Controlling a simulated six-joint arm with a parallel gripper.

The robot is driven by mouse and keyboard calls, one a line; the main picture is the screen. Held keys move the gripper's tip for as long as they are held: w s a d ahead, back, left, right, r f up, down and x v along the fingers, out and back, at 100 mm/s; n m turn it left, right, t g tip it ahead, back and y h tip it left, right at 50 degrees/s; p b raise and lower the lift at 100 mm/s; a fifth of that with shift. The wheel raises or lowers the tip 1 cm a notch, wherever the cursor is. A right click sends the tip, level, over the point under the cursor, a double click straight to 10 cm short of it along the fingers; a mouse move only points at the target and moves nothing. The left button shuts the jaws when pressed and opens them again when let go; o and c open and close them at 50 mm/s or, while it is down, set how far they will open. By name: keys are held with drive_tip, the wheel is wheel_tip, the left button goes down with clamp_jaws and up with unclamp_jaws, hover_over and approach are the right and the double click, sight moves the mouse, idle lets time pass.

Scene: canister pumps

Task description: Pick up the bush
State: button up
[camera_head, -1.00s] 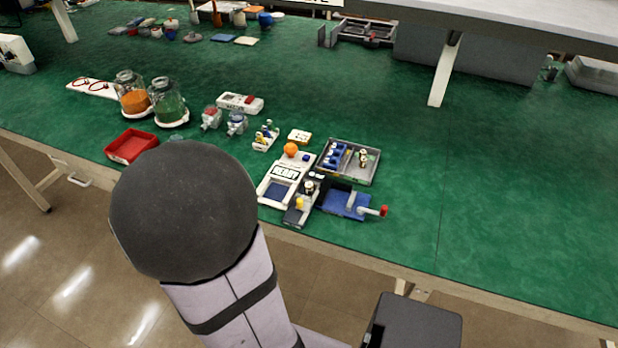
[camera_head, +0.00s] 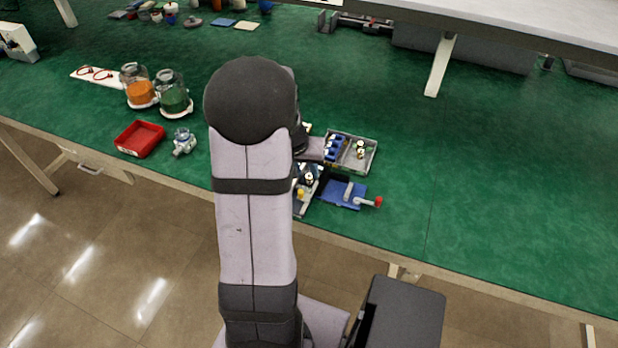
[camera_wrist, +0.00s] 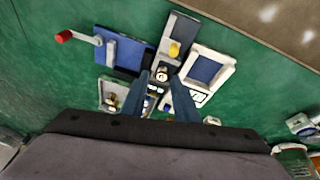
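I cannot pick out the bush with certainty. Small pale and brass-like parts sit in a grey divided tray (camera_head: 373,160), beside blue parts (camera_head: 336,150). The tray also shows in the wrist view (camera_wrist: 104,88), partly hidden by my gripper. A small white-and-black part (camera_wrist: 163,72) stands on a dark fixture (camera_wrist: 178,28) with a yellow knob (camera_wrist: 175,49). My gripper (camera_wrist: 162,75) is open, its two dark fingers apart on either side of the view of this part. Nothing is clearly held. In the head view my arm hides the gripper's tips.
A blue plate (camera_head: 338,196) with a red-ended lever (camera_head: 379,202) adjoins the fixture. A white unit with a blue panel (camera_wrist: 207,68) lies beside it. A red tray (camera_head: 140,138) and two jars (camera_head: 173,92) stand left. The green bench is clear to the right.

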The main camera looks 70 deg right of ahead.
sight(309, 177)
drive_tip(key=shift+w+d+r+m+h, duration=0.2)
drive_tip(key=shift+d+m, duration=0.2)
drive_tip(key=shift+m, duration=0.2)
drive_tip(key=shift+w+d+r+m+h, duration=0.1)
drive_tip(key=shift+w+d+m+h, duration=0.1)
drive_tip(key=shift+d+m, duration=0.3)
drive_tip(key=shift+a+p+x, duration=0.2)
drive_tip(key=shift+x, duration=1.55)
drive_tip(key=shift+a+p+x, duration=0.15)
drive_tip(key=shift+p+x, duration=0.05)
drive_tip(key=shift+x, duration=1.55)
drive_tip(key=shift+a+f, duration=0.1)
drive_tip(key=shift+f, duration=0.15)
